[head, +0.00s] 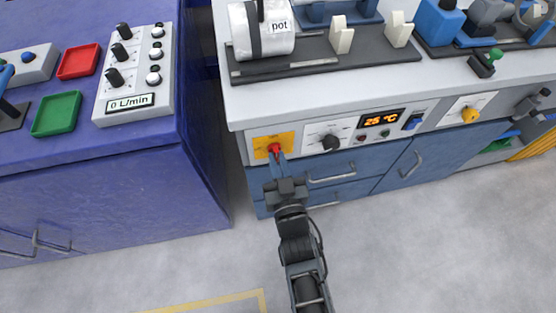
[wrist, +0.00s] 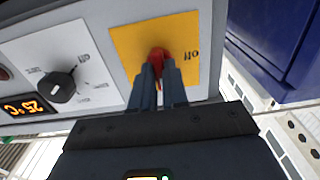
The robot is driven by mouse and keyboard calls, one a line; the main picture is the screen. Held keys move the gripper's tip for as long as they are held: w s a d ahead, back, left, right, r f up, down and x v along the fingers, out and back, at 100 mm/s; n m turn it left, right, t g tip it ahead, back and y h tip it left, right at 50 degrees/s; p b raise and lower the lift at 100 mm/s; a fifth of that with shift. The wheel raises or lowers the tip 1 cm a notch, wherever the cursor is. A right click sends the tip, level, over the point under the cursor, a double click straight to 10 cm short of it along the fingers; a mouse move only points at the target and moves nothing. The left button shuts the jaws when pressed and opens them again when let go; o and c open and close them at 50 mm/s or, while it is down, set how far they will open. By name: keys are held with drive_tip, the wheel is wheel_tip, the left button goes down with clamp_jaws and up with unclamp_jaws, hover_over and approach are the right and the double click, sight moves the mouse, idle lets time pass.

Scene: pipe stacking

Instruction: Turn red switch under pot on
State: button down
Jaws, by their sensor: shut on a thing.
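The red switch (head: 274,148) sits on a yellow plate (head: 287,140) on the front panel of the white-topped bench, below and a little right of the pot (head: 262,28). My gripper (head: 277,158) reaches up to it from below. In the wrist view my two fingers (wrist: 159,75) are closed around the red switch (wrist: 158,56), hiding much of it. The switch's exact angle is partly hidden by my fingers.
A black knob (head: 331,142), a display reading 25 °C (head: 381,118) and a yellow knob (head: 470,114) are on the same panel. Drawer handles (head: 331,174) stick out below. A blue cabinet (head: 100,190) stands left, across a narrow gap. The floor in front is clear.

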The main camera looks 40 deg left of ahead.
drive_tip(key=shift+f, duration=0.1)
idle(0.3)
drive_tip(key=c, duration=1.1)
unclamp_jaws()
drive_tip(key=shift+c, duration=0.2)
drive_tip(key=p+v, duration=0.2)
drive_tip(key=v, duration=0.6)
drive_tip(key=s+d+r+m+t+h, duration=0.1)
drive_tip(key=s+d+r+m+h, duration=0.2)
drive_tip(key=d, duration=0.5)
drive_tip(key=s+d+r+m+t+h, duration=0.1)
drive_tip(key=s+d+t+h, duration=0.1)
drive_tip(key=s+d, duration=0.4)
drive_tip(key=s+d+r+m+t+h, duration=0.1)
drive_tip(key=s+d+r+m+h, duration=0.15)
drive_tip(key=d, duration=0.65)
drive_tip(key=s+d+r+m+h, duration=0.1)
drive_tip(key=s+d+r+h, duration=0.2)
drive_tip(key=s+d+r, duration=0.2)
drive_tip(key=s+d+r+m+h, duration=0.2)
drive_tip(key=s+d+r, duration=0.4)
drive_tip(key=r, duration=0.5)
drive_tip(key=d+h, duration=0.1)
drive_tip(key=d, duration=0.1)
drive_tip(key=shift+d+g, duration=0.4)
